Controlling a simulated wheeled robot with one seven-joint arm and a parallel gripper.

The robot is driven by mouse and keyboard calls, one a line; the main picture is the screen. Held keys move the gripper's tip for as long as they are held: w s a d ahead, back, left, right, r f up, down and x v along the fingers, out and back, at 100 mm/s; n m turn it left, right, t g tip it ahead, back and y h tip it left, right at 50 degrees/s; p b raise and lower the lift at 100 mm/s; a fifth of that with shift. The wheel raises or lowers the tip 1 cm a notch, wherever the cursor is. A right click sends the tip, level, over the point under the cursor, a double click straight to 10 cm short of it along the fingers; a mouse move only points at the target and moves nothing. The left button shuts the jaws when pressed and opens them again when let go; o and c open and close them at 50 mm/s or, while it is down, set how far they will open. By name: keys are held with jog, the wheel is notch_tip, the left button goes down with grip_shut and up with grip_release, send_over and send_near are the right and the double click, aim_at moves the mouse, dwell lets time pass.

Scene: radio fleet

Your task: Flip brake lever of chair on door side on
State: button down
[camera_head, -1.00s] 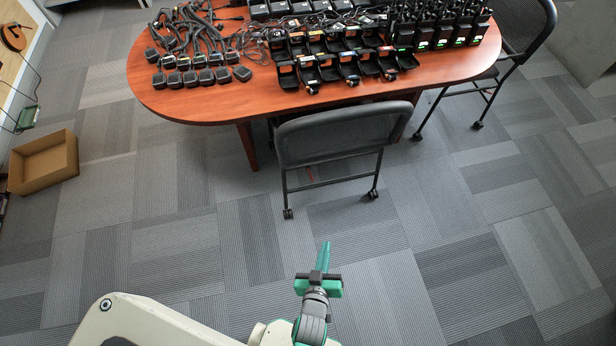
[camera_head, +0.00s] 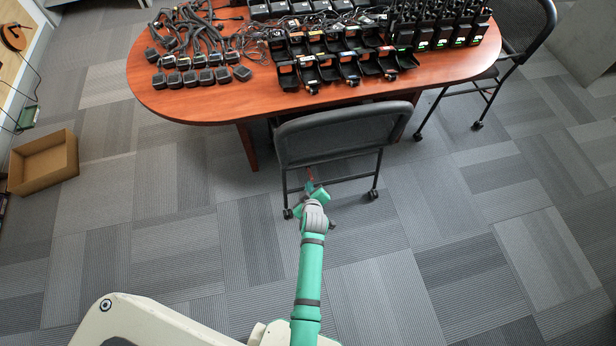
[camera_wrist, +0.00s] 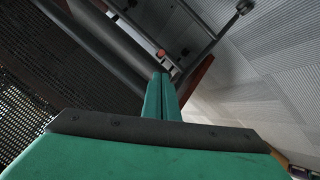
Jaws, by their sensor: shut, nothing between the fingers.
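A black folding chair (camera_head: 340,135) on casters stands at the near edge of the table, and another chair (camera_head: 525,35) stands at the table's right end. My gripper (camera_head: 309,186) is at the lower frame of the near chair, behind its backrest. In the wrist view my gripper (camera_wrist: 162,76) has its green fingers together and empty. A small red part (camera_wrist: 161,53) lies just beyond the fingertips, apparently on the near chair's frame. It also shows faintly in the head view (camera_head: 310,173). I cannot tell its position or whether the fingers touch it.
The red-brown table (camera_head: 190,105) carries cables, chargers and radios. Chair tubes (camera_wrist: 115,55) and a mesh panel (camera_wrist: 25,110) are close to the gripper in the wrist view. A cardboard box (camera_head: 43,162) sits on the floor at left. The carpet nearer to me is clear.

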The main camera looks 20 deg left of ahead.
send_near(310, 174)
jog(key=shift+a+r+x, duration=0.1)
jog(key=shift+a+x, duration=0.1)
jog(key=shift+x, duration=0.7)
jog(key=shift+a+r+x, duration=0.1)
jog(key=shift+a+x, duration=0.1)
jog(key=shift+x, duration=0.7)
jog(key=shift+a+r+x, duration=0.1)
jog(key=shift+a+x, duration=0.05)
jog(key=shift+x, duration=0.75)
jog(key=shift+f, duration=0.1)
notch_tip(310, 174, down, 6)
jog(key=s+d, duration=0.1)
jog(key=s, duration=0.1)
jog(key=shift+d, duration=0.15)
jog(key=shift+r, duration=0.35)
jog(key=shift+r, duration=0.7)
jog(key=shift+s, duration=0.1)
